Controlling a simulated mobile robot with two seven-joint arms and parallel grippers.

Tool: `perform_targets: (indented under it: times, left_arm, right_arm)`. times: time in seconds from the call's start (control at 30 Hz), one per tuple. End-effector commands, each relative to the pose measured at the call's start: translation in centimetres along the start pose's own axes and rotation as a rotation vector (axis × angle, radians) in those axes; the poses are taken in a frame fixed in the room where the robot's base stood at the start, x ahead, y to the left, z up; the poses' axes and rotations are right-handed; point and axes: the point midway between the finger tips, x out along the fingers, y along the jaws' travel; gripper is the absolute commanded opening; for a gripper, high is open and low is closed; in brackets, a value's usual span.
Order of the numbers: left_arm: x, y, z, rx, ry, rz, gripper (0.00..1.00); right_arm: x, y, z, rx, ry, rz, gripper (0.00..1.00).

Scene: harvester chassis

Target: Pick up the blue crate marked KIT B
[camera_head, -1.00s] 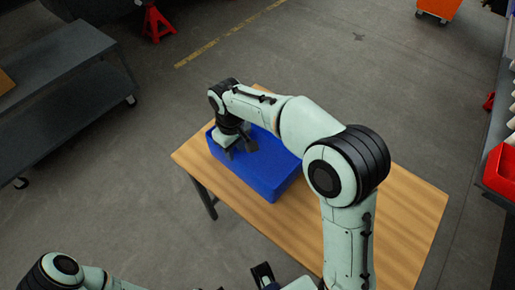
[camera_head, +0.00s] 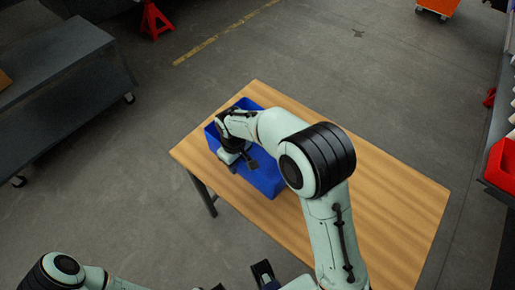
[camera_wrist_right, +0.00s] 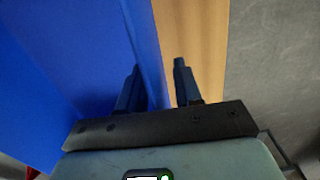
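The blue crate (camera_head: 266,177) stands on the wooden table near its left edge, partly hidden by my right arm. No KIT B marking is readable. My right gripper (camera_head: 243,163) is at the crate's left side. In the right wrist view its two dark fingers (camera_wrist_right: 155,88) are apart. One finger shows against the blue crate (camera_wrist_right: 60,75), the other over bare wood, with the crate's wall edge between them. I cannot tell whether either finger touches the wall. A dark gripper part at the bottom edge (camera_head: 264,274) seems to be my left gripper, mostly cut off.
The wooden table (camera_head: 390,205) is clear to the right of the crate. A grey shelf cart (camera_head: 65,90) stands at the left. A red stand (camera_head: 155,20) is at the back. A red bin (camera_head: 502,165) sits at the right edge. Grey floor surrounds the table.

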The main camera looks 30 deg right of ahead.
Motion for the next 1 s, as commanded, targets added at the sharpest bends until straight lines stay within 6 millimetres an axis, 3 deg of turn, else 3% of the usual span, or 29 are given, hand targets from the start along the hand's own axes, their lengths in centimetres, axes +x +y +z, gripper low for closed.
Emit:
perform_targets:
  times: [0.07,0.17,0.2,1.0]
  left_arm:
    - [-0.02,0.01,0.0,0.0,0.0,0.0,0.0]
    - [-0.02,0.01,-0.01,0.0,0.0,0.0,0.0]
    - [-0.02,0.01,-0.01,0.0,0.0,0.0,0.0]
    - [-0.02,0.0,0.0,0.0,0.0,0.0,0.0]
  right_arm:
    - [-0.03,0.0,0.0,0.0,0.0,0.0,0.34]
    - [-0.04,0.0,0.0,0.0,0.0,0.0,0.01]
    - [-0.04,-0.01,0.0,0.0,0.0,0.0,0.0]
    - [-0.09,-0.02,-0.01,0.0,0.0,0.0,0.0]
